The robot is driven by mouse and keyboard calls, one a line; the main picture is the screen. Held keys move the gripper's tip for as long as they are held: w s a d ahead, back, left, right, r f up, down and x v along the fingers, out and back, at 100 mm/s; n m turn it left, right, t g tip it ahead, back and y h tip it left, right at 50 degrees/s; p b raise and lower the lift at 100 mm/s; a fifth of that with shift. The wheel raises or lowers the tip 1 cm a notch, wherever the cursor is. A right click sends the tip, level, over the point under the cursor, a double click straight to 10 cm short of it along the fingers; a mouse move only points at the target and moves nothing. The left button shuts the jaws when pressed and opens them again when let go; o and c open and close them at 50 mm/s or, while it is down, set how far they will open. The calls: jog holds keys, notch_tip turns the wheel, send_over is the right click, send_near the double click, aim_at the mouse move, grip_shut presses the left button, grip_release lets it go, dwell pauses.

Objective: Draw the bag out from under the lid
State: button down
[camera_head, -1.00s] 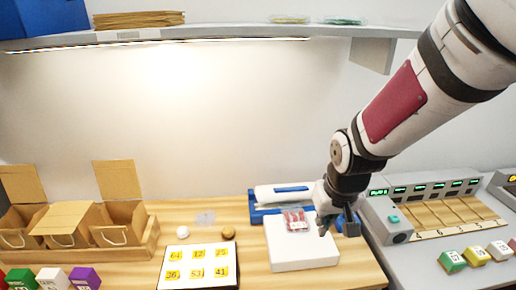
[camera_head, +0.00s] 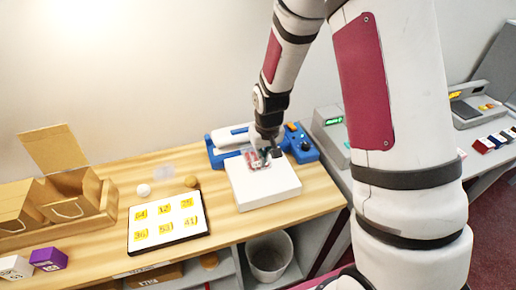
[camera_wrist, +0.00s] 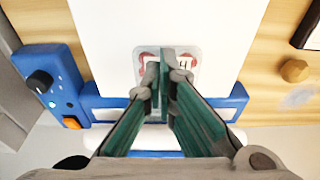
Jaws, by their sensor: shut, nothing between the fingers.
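A small clear bag with red contents (camera_head: 261,158) lies on the white block, near its back edge; it also shows in the wrist view (camera_wrist: 193,57). Behind it is the blue device (camera_head: 214,153), with a long white lid-like bar (camera_head: 232,137) on top. In the wrist view the device's blue front edge (camera_wrist: 105,103) lies just below the bag. My gripper (camera_wrist: 163,72) is shut and empty, its fingertips over the middle of the bag. The fingers hide part of the bag, and I cannot tell whether they touch it or whether its back end is under the bar.
The white block (camera_head: 262,187) stands in front of the device. A knob and buttons are on the device's right end (camera_head: 301,143). A black-edged number board (camera_head: 168,244) and a brown knob-like piece (camera_head: 191,181) lie left. A bin (camera_head: 269,258) stands below.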

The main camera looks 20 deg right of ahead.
aim_at(254, 153)
jog(key=w, duration=0.4)
jog(key=shift+w, duration=0.4)
jog(key=shift+w+f, duration=0.1)
jog(key=shift+f, duration=0.7)
jog(key=shift+s+f, duration=0.1)
jog(key=shift+s, duration=0.1)
